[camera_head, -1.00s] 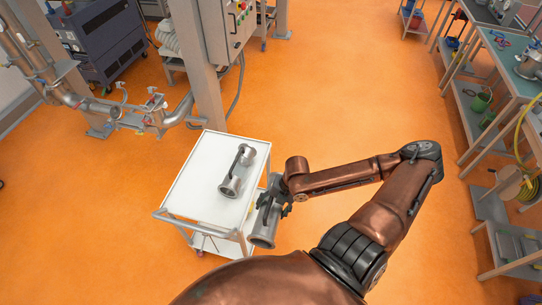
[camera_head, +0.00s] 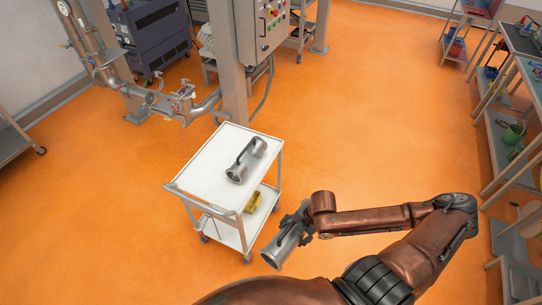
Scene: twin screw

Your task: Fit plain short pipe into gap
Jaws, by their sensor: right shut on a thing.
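My right gripper (camera_head: 305,222) is shut on a grey metal short pipe (camera_head: 283,247) with a flared end. The pipe hangs tilted in the air just right of the trolley's front corner, apart from it. Part of the pipe is hidden by the gripper. A second short flanged pipe (camera_head: 236,174) with a black handle lies on the white trolley (camera_head: 207,183). The fixed pipework (camera_head: 110,77) stands at the upper left, with valves and small red parts (camera_head: 183,101). At this size I cannot tell exactly where its gap is. My left gripper is not in view.
A yellow object (camera_head: 253,201) lies on the trolley's lower shelf. A grey post (camera_head: 233,75) and control cabinet (camera_head: 262,32) stand behind the trolley. Shelving (camera_head: 520,135) lines the right edge. The orange floor (camera_head: 370,120) between is clear.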

